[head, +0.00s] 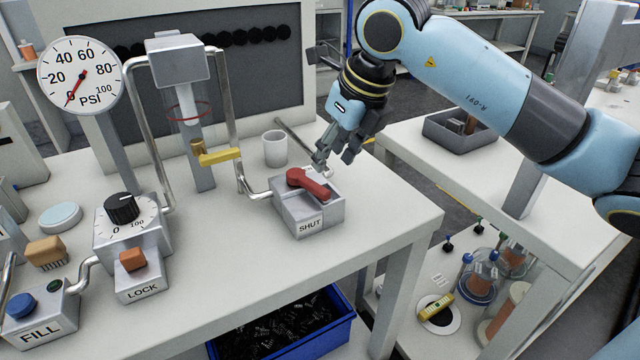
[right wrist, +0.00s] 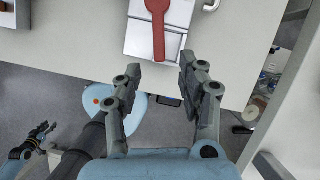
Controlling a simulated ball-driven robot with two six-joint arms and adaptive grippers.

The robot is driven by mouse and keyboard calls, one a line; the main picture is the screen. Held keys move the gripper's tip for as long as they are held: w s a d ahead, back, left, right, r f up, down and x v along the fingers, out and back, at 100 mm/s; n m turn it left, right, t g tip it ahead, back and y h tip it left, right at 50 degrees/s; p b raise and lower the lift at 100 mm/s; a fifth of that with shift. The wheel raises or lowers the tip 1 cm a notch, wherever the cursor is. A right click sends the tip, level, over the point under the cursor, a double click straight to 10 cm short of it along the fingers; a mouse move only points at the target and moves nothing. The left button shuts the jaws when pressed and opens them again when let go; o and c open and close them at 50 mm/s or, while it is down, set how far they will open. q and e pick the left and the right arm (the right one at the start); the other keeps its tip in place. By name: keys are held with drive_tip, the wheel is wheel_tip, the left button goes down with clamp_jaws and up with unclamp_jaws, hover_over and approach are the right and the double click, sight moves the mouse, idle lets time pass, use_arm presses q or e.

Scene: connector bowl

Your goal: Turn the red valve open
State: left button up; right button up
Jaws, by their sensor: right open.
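The red valve (head: 308,183) is a lever handle on top of a metal box (head: 300,212) whose front label reads SHUT. In the head view the lever points to the right and slightly toward the front. The right wrist view shows the red lever (right wrist: 158,14) at the top, lying along the box. My right gripper (head: 336,158) is open and empty just behind and above the box. Its two fingers (right wrist: 159,68) stand apart below the lever in the right wrist view, not touching it. A gripper that looks like my left one (right wrist: 40,136) shows small at lower left there.
A white cup (head: 274,148), a yellow-handled valve (head: 220,156) and a pipe stand left of the box. A pressure gauge (head: 80,75), a dial box (head: 132,235), and LOCK and FILL buttons are further left. A blue bin (head: 342,340) sits below the table.

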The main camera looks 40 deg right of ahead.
sight(319, 186)
drive_tip(key=x, duration=0.8)
drive_tip(key=shift+f, duration=0.1)
clamp_jaws()
